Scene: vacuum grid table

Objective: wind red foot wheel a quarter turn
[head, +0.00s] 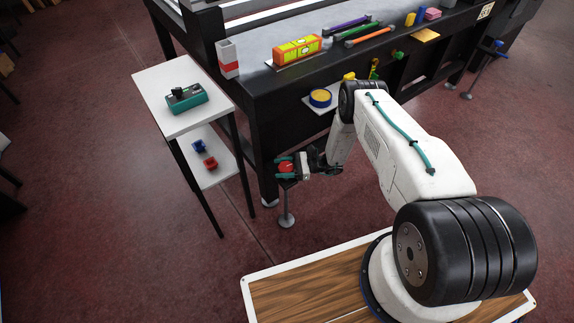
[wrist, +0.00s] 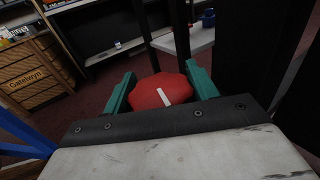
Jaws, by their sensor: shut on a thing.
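The red foot wheel (head: 285,167) is at the lower front corner of the black table, above a round grey foot. In the wrist view the red wheel (wrist: 160,92) sits between the two teal fingers, with a white mark on its face that slants slightly. My gripper (head: 288,170) is shut on the wheel, one finger at each side of its rim. In the wrist view the gripper's near edge hides the lower part of the wheel.
A white side stand (head: 150,103) with a teal device (head: 186,98) is left of the wheel. Its lower shelf holds a blue and a red item (head: 210,163). The black table (head: 262,110) rises behind my gripper. Open red floor (head: 110,240) lies at left.

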